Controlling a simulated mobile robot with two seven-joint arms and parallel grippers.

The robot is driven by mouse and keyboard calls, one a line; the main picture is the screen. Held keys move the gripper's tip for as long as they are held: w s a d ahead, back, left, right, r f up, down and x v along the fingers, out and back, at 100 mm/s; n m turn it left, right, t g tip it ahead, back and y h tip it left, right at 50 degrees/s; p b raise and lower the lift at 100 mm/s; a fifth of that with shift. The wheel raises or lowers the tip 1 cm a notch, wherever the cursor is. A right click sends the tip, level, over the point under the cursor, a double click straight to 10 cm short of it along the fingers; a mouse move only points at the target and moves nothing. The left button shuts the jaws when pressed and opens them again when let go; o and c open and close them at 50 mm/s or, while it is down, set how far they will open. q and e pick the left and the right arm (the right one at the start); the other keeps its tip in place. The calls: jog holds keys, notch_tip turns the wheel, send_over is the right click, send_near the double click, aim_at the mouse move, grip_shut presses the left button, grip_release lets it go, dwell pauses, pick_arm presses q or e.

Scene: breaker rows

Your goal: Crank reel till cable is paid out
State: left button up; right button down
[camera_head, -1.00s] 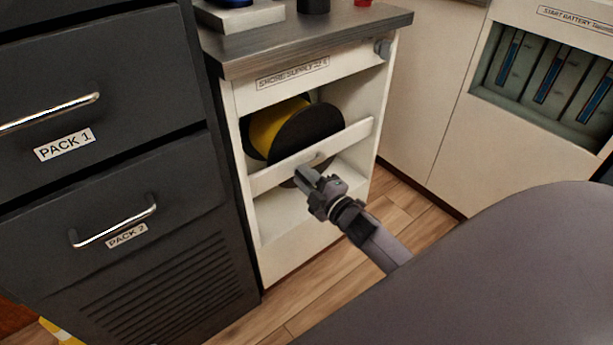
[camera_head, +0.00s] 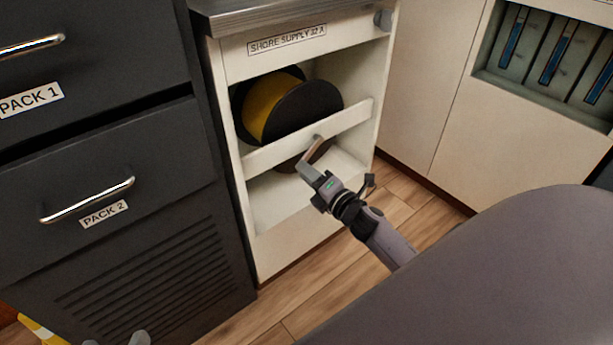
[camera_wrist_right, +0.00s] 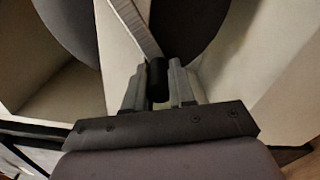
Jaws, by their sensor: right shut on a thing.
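The cable reel, with yellow cable (camera_head: 262,108) between black flanges (camera_head: 308,110), sits in the white cabinet labelled SHORE SUPPLY 32 A. A pale crank arm (camera_head: 311,153) stands out in front of the cross rail, angled down and left in the head view. My right gripper (camera_head: 318,183) is at the crank's outer end. In the right wrist view, its fingers (camera_wrist_right: 160,85) are shut on the black crank handle (camera_wrist_right: 157,72), below the grey crank arm (camera_wrist_right: 136,28). Small grey parts at the bottom left edge of the head view may be my left gripper; its jaws cannot be made out.
The white cross rail (camera_head: 270,152) runs close behind the crank. Dark drawers PACK 1 and PACK 2 (camera_head: 103,214) stand at left. A battery bay (camera_head: 550,65) is at right. Wood floor (camera_head: 300,270) lies clear in front.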

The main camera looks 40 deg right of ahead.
jog(key=shift+d+f, duration=0.1)
dwell(0.5)
jog(key=c, duration=0.9)
grip_release()
jog(key=shift+c, duration=0.2)
jog(key=shift+s, duration=0.1)
jog(key=s+p, duration=0.1)
jog(key=s, duration=0.6)
jog(key=shift+d+p, duration=0.3)
jog(key=shift+p, duration=0.05)
